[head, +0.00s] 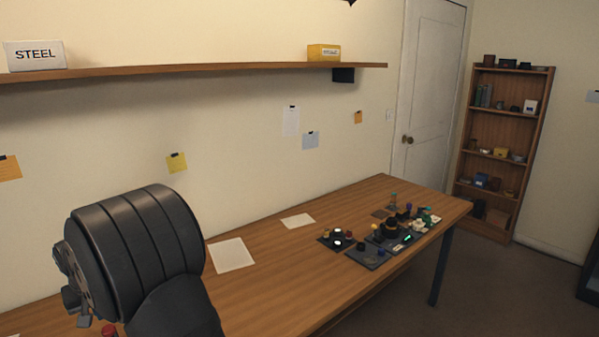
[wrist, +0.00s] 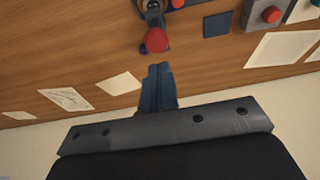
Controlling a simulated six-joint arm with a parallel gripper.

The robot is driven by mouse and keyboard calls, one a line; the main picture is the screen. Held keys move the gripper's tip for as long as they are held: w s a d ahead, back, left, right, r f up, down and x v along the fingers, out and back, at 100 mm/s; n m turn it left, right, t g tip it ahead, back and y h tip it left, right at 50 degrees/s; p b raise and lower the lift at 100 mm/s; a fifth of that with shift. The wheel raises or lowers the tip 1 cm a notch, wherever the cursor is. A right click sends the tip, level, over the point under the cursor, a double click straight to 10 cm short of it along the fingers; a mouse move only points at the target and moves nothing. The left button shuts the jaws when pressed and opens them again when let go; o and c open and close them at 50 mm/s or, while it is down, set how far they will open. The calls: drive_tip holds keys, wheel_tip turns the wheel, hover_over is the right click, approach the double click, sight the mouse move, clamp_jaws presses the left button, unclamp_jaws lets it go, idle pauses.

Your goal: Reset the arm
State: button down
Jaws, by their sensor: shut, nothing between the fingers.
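My gripper (wrist: 158,72) shows in the wrist view with its two dark fingers together and nothing between them. It points toward the wooden table (wrist: 100,55). A red round knob (wrist: 157,40) with a metal part behind it appears just beyond the fingertips; I cannot tell the gap between them. In the head view, my dark arm fills the lower left, and I cannot make out the fingers there.
On the table's far right in the head view are several small parts on dark trays (head: 367,257). Paper sheets (head: 231,255) lie on the bare middle. A wall shelf (head: 200,69) runs above, holding a STEEL box (head: 35,56) and a yellow box (head: 324,53). A bookcase (head: 503,140) stands behind.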

drive_tip(key=shift+f, duration=1.45)
idle(0.3)
